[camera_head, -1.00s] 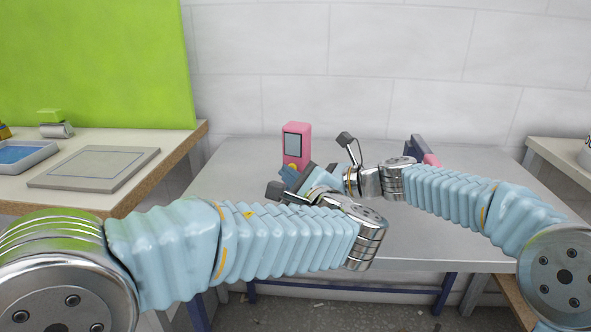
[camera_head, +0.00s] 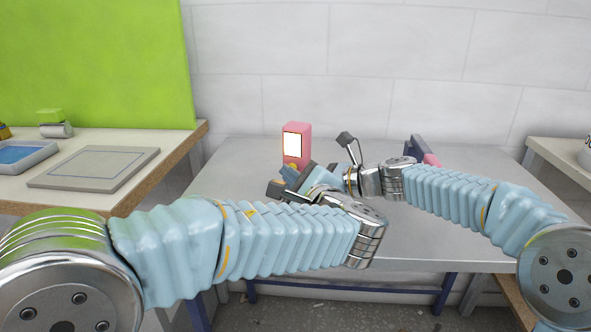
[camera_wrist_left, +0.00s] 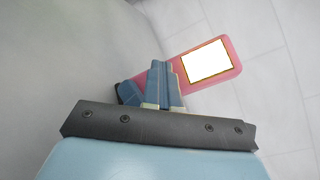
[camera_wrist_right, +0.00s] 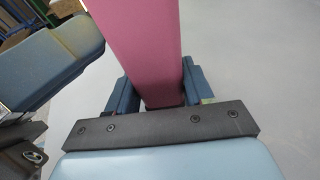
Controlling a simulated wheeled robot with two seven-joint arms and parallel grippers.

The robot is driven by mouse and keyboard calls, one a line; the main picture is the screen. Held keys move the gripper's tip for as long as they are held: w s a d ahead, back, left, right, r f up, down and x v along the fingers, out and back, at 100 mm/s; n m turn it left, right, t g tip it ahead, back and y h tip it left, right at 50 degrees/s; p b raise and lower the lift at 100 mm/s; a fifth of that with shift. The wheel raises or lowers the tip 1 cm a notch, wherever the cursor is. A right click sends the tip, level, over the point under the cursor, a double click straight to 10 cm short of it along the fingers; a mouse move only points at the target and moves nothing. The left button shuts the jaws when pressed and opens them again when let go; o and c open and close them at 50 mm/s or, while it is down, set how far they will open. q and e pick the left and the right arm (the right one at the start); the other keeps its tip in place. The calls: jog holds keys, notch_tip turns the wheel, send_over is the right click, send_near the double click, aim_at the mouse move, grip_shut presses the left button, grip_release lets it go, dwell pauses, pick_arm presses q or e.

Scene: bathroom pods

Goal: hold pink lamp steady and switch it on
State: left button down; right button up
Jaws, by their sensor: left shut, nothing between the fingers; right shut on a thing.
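The pink lamp (camera_head: 304,132) stands upright on the grey metal table, and its front panel (camera_head: 292,145) glows bright white. A yellow button (camera_head: 293,167) shows just below the panel. My left gripper (camera_head: 293,174) is shut and empty, with its fingertips at the lamp's lower front. In the left wrist view its closed blue fingers (camera_wrist_left: 160,85) overlap the lamp's lower part, beside the lit panel (camera_wrist_left: 206,61). My right gripper is shut on the lamp; in the right wrist view its fingers (camera_wrist_right: 160,90) lie on both sides of the pink body (camera_wrist_right: 140,40). In the head view its fingers are largely hidden.
A pink and dark blue object (camera_head: 425,153) stands behind my right arm. A wooden-edged counter (camera_head: 110,180) with a flat board (camera_head: 95,167) and a tray (camera_head: 22,154) is at left.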

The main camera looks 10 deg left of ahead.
pick_arm(q)
jog(key=shift+s+a, duration=0.1)
jog(key=shift+s, duration=0.5)
jog(key=shift+s+a, duration=0.25)
jog(key=shift+s, duration=0.75)
jog(key=shift+s+a, duration=0.3)
jog(key=shift+s, duration=0.65)
jog(key=shift+s+a, duration=0.25)
jog(key=shift+s, duration=0.75)
pick_arm(e)
jog(key=o, duration=1)
jog(key=shift+c, duration=0.2)
